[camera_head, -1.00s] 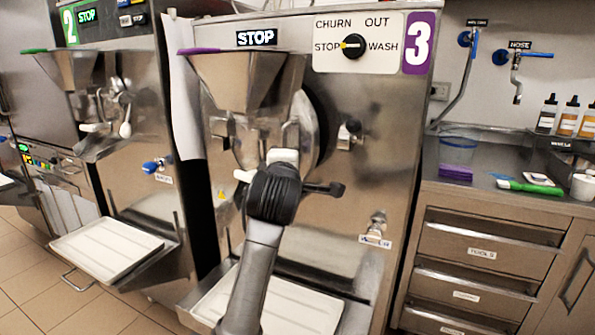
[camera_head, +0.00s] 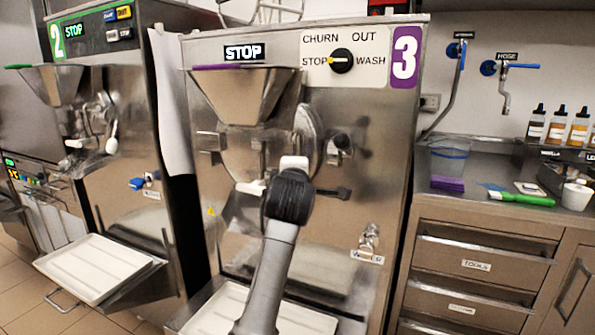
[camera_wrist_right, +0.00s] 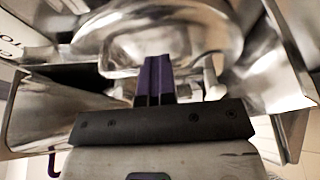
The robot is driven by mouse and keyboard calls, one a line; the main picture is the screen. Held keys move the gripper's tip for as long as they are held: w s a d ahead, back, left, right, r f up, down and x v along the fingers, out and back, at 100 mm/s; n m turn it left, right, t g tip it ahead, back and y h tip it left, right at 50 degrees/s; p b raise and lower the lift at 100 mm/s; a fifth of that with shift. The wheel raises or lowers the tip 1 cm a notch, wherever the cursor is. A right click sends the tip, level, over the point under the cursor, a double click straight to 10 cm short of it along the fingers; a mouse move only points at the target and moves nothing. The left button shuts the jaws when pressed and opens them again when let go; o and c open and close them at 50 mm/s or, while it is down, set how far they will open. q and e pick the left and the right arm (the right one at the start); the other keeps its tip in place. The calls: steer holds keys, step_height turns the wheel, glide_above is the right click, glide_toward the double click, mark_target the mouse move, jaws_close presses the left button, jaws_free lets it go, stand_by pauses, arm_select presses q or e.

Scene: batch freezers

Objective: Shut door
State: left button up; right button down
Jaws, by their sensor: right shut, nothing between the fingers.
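The batch freezer marked 3 (camera_head: 330,110) faces me, with a steel hopper (camera_head: 247,95) on its front. Its round steel door (camera_head: 308,140) shows as a curved rim right of the hopper; my arm hides its lower part. I cannot tell how far the door stands from the freezer front. My right gripper (camera_wrist_right: 158,72) points at shiny curved steel in the right wrist view, its purple fingers together and empty. Contact with the steel cannot be told. In the head view its fingers are hidden behind my dark wrist. My left gripper is not in view.
A white tray (camera_head: 210,318) sits low in front of freezer 3. Freezer 2 (camera_head: 110,130) stands on the left with its own tray (camera_head: 95,268). A steel counter with drawers (camera_head: 476,265) stands on the right. A black knob (camera_head: 340,143) sticks out right of the door.

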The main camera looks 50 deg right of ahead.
steer(key=shift+s+d+f, duration=0.1)
steer(key=shift+d+f, duration=0.05)
steer(key=shift+f, duration=0.05)
